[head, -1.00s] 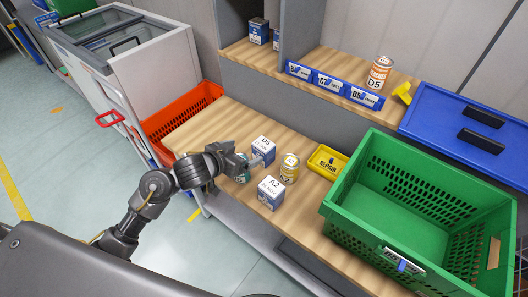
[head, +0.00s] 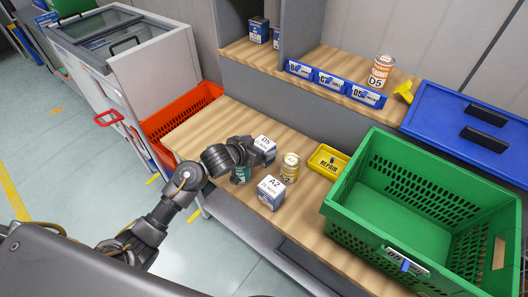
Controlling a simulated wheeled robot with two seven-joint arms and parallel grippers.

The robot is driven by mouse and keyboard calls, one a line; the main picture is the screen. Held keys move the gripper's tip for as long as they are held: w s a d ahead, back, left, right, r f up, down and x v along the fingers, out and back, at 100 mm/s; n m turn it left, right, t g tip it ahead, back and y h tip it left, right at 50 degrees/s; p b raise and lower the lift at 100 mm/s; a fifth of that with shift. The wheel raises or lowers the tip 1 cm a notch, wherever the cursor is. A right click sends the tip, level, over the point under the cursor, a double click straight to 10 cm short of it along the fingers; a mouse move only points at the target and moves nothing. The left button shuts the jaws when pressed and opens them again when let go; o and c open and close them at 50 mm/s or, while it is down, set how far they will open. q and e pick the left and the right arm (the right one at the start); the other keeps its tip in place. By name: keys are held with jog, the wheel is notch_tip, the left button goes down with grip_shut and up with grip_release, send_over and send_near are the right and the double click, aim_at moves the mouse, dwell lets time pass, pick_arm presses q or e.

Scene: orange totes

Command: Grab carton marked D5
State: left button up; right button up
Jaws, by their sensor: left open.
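The blue and white carton marked D5 (head: 266,143) stands on the wooden bench in the head view, its lower left part hidden by my gripper. My left gripper (head: 259,157) is open at the carton's near left side. I cannot tell whether its fingers are around the carton or touching it. A similar carton marked A2 (head: 271,193) stands nearer to me. My right gripper is not in view.
A yellow-banded can (head: 290,168) stands right of the D5 carton, and a teal can (head: 239,175) is partly hidden under my gripper. A yellow REPAIR tray (head: 327,161) and a green crate (head: 420,215) lie right. An orange can marked D5 (head: 381,73) stands on the shelf.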

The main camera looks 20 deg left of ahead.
pick_arm(q)
jog(key=shift+x, duration=0.9)
jog(key=shift+r, duration=0.1)
jog(key=c, duration=1.3)
notch_tip(320, 180, up, 10)
jog(key=p, duration=0.2)
jog(key=shift+p, duration=0.3)
